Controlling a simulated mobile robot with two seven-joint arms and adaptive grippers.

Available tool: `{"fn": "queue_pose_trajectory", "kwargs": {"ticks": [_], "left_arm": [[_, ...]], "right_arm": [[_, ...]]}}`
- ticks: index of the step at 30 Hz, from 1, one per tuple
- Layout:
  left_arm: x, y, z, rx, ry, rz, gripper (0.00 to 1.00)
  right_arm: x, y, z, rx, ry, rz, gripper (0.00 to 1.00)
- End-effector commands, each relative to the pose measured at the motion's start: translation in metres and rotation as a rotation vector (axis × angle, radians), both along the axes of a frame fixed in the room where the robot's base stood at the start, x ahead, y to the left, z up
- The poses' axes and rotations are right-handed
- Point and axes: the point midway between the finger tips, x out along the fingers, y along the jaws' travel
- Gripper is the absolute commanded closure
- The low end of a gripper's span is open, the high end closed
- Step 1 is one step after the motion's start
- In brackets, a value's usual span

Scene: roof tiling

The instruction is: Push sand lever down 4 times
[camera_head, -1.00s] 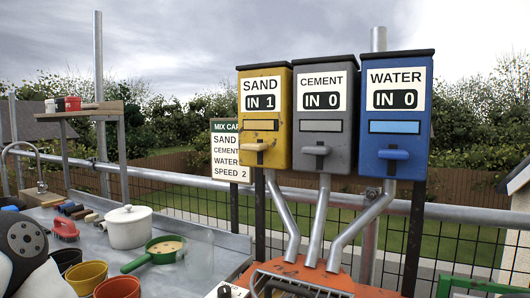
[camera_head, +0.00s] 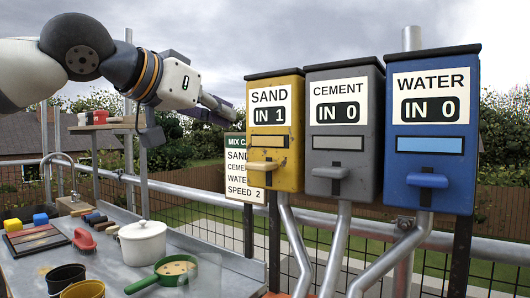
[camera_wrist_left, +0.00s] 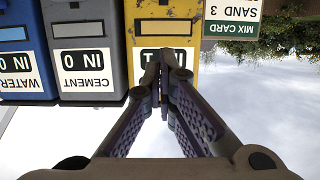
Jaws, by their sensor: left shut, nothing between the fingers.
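The yellow sand dispenser (camera_head: 289,183) hangs at the left of a row of three, its counter reading "IN 1". Its lever (camera_head: 262,166) sticks out from the front below the label. My left gripper (camera_head: 232,113) is shut and empty, up at the left of the sand label and higher than the lever. In the left wrist view, which is upside down, the closed fingertips (camera_wrist_left: 165,62) overlap the yellow dispenser's counter (camera_wrist_left: 180,55). I cannot make out the sand lever there. My right gripper is not in view.
The grey cement dispenser (camera_head: 360,192) and blue water dispenser (camera_head: 400,190), both "IN 0", stand to the right. A mix card (camera_head: 237,170) is partly hidden behind the sand dispenser. The bench at lower left holds a white pot (camera_head: 142,245) and green pan (camera_head: 172,268).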

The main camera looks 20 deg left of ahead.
Motion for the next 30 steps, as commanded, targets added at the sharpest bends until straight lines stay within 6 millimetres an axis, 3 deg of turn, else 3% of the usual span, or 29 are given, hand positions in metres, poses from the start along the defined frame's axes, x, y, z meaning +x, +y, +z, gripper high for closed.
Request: {"fn": "queue_pose_trajectory", "kwargs": {"ticks": [11,25,30], "left_arm": [[0.005,-0.002,-0.002,0.002,0.001,-0.001,1.00],[0.092,-0.034,-0.027,0.003,0.005,-0.001,1.00],[0.091,-0.033,-0.051,0.003,0.000,-0.002,1.00]], "right_arm": [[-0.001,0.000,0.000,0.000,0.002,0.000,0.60],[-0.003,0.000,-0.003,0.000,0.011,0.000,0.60],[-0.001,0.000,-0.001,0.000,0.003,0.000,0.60]]}}
